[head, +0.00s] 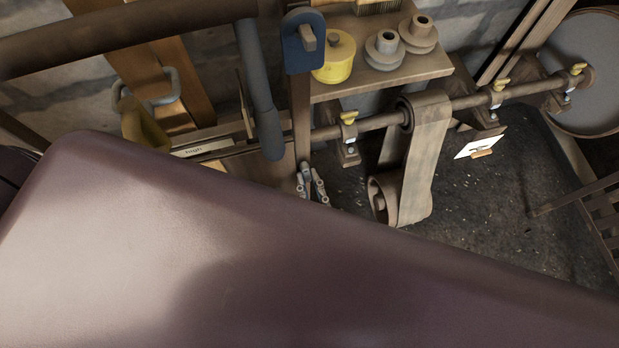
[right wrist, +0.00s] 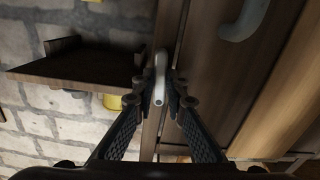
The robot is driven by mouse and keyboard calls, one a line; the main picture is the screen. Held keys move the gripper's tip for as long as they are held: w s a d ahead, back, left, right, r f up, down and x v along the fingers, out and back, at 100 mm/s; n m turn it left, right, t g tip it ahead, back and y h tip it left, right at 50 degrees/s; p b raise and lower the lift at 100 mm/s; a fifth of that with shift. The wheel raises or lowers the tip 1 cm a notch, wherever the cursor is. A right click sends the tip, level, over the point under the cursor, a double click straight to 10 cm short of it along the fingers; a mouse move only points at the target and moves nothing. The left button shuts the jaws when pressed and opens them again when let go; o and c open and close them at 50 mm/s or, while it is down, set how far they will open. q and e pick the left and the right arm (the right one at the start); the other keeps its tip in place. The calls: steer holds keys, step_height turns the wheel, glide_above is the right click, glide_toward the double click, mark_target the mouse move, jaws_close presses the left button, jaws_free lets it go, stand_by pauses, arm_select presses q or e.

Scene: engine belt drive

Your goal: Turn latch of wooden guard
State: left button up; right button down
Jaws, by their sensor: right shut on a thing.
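My right gripper (head: 312,183) is low at the foot of a narrow upright wooden post (head: 301,120) in the head view. In the right wrist view its fingers (right wrist: 160,98) are shut on a pale grey latch bar (right wrist: 160,66), which lies against brown boards of the wooden guard (right wrist: 209,85). In the head view the bar cannot be made out at the fingertips. A curved grey handle (right wrist: 244,20) is on the boards to the right in the wrist view, apart from the gripper. My left gripper is not in view.
A wooden shelf (head: 384,79) carries a yellow canister (head: 336,62) and two grey pulleys. A horizontal shaft (head: 379,122) with a wide belt (head: 431,135) runs to the right. A grey lever (head: 259,105) hangs left of the post. A large smooth foreground shape hides the lower picture.

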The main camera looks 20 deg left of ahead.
steer(key=shift+m, duration=0.7)
steer(key=c, duration=1.9)
jaws_free()
steer(key=shift+c, duration=0.2)
steer(key=v, duration=1.2)
steer(key=shift+f, duration=0.1)
